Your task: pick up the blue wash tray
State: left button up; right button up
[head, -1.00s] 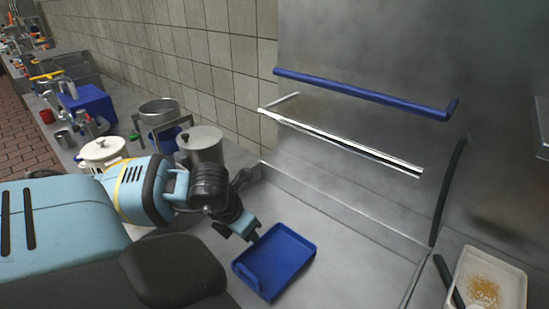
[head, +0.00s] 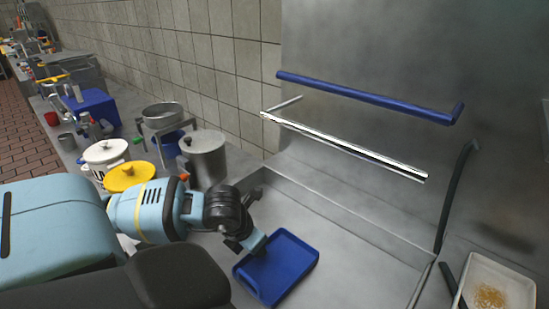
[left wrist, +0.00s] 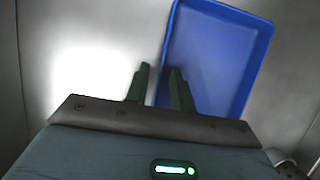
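The blue wash tray (head: 288,264) lies flat in the metal basin in the head view. It fills the upper right of the left wrist view (left wrist: 215,55). My left gripper (head: 256,245) is at the tray's left edge in the head view. In the left wrist view its two fingers (left wrist: 158,72) are apart, with the tray's side wall running between them. One finger is outside the tray and the other is over its inside. A gap shows beside the wall. My right gripper is not in view.
A blue rail (head: 365,98) and a metal rail (head: 345,148) stick out from the back wall. Pots (head: 205,158) and a yellow lid (head: 130,176) stand on the left counter. A white tray with crumbs (head: 500,280) is at lower right. The basin's right part is clear.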

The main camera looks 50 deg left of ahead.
pick_arm(q)
grip_shut()
jog(key=shift+r, duration=0.1)
notch_tip(320, 180, up, 10)
dwell(0.6)
